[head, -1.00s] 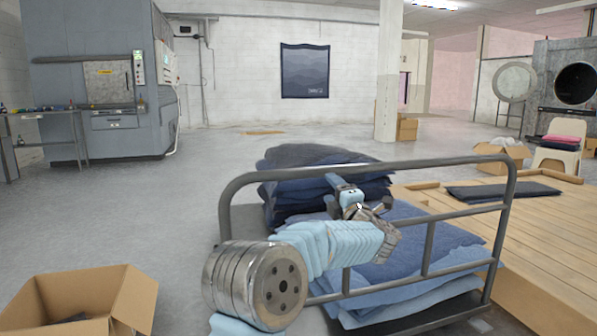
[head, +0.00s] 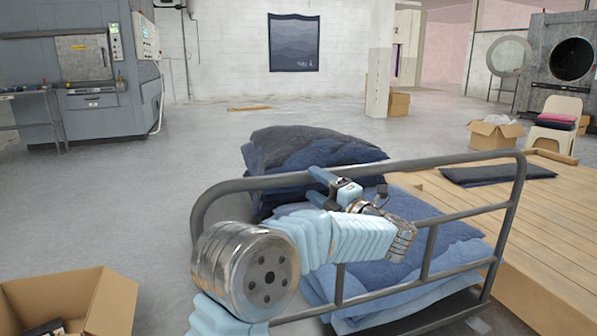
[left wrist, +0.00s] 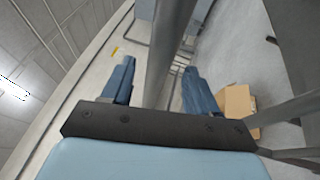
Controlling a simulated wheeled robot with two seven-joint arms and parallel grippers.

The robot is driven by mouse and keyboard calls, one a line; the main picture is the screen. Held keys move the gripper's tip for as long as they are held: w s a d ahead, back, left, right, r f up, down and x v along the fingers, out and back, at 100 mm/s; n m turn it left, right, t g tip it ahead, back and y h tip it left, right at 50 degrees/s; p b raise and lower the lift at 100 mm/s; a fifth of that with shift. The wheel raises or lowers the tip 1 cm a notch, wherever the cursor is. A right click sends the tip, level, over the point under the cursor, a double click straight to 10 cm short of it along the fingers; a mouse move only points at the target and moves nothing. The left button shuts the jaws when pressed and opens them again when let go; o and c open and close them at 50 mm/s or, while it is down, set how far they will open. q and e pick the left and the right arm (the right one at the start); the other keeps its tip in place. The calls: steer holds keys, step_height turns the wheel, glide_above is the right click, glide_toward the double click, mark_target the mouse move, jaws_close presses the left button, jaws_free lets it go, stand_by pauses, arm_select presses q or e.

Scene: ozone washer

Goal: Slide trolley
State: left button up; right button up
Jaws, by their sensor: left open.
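The trolley has a grey tubular end frame (head: 440,163) with a rounded top rail and upright bars. Folded blue and dark denim (head: 318,152) is piled on its low deck behind the frame. My left arm reaches across the frame from the lower left. My left gripper (head: 332,184) is at the top rail. In the left wrist view the gripper (left wrist: 158,70) is open, its two blue fingers on either side of a grey bar (left wrist: 163,50). I cannot tell whether they touch it. My right gripper is not in view.
A wooden platform (head: 540,225) with a dark folded cloth lies close to the trolley's right. An open cardboard box (head: 105,305) is at lower left. A large grey machine (head: 85,75) stands at back left. The floor (head: 190,165) beyond the trolley and to its left is mostly clear.

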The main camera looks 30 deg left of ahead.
mark_target(301, 175)
arm_select(q)
steer(key=x, duration=0.6)
steer(key=shift+p, duration=0.35)
jaws_close()
